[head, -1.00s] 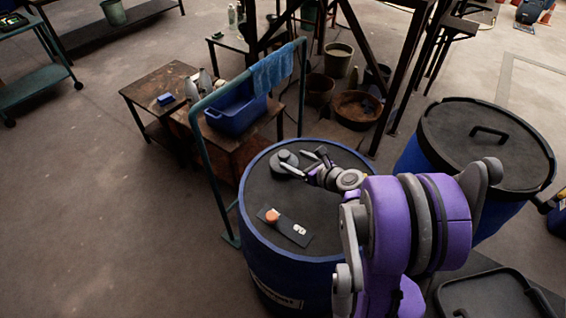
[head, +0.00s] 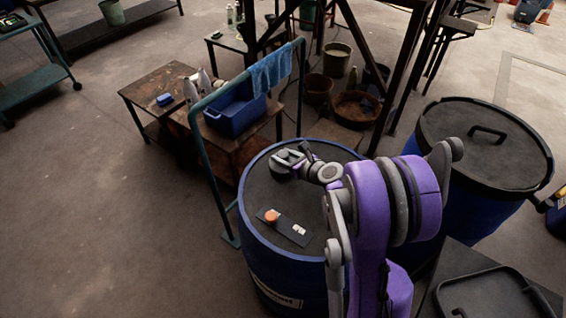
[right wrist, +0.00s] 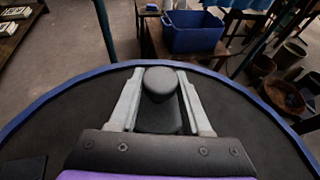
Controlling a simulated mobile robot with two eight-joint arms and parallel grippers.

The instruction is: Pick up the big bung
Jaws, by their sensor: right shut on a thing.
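The big bung (head: 281,172) is dark grey with a rounded knob on top. It is at the far side of the black lid (head: 262,190) of the blue drum (head: 285,275). My right gripper (head: 288,158) is shut on it. In the right wrist view the bung's knob (right wrist: 160,80) sits between the two pale fingers of the gripper (right wrist: 160,88). The fingers partly hide the bung in the head view. I cannot tell whether its base touches the lid. My left gripper is not in view.
A dark plate (head: 290,230) with a small orange cap (head: 271,216) lies on the same lid. A teal rail (head: 214,180) with a blue towel (head: 272,70) stands beside the drum. A second lidded blue drum (head: 480,215) is at the right. A blue bin (head: 235,115) stands behind.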

